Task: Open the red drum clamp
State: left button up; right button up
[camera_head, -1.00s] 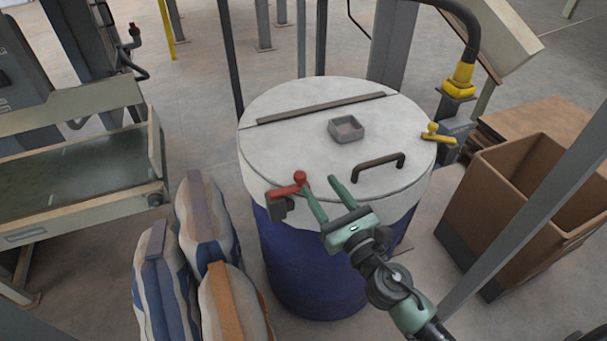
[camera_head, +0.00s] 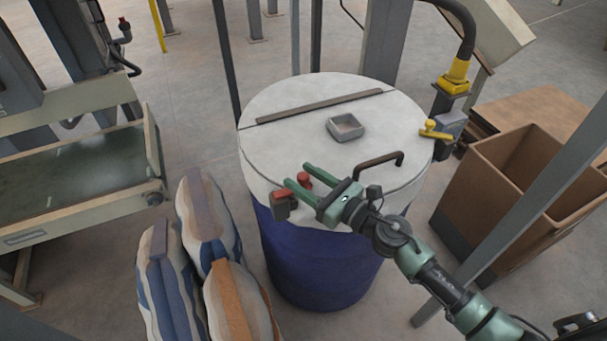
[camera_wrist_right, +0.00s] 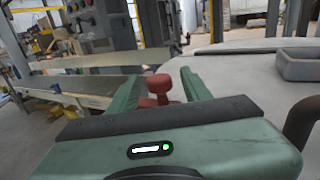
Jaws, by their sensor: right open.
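The red drum clamp (camera_head: 281,197) sits on the near left rim of the white drum lid (camera_head: 290,150), on a blue drum (camera_head: 315,262). Its red knob (camera_head: 304,179) stands upright at the clamp's right end. My right gripper (camera_head: 297,175) is open, with its green fingers reaching left at the clamp. In the right wrist view the red knob (camera_wrist_right: 159,83) shows between the two open fingers, with no visible grip on it. The fingers hide part of the clamp. My left gripper is not in view.
A dark handle (camera_head: 379,163) and a small grey tray (camera_head: 345,127) are on the lid. Striped sacks (camera_head: 168,285) stand left of the drum. A brown box (camera_head: 520,190) and grey post (camera_head: 545,195) are at right.

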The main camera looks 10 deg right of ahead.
grip_shut()
jog(key=shift+w, duration=0.1)
dwell(1.4)
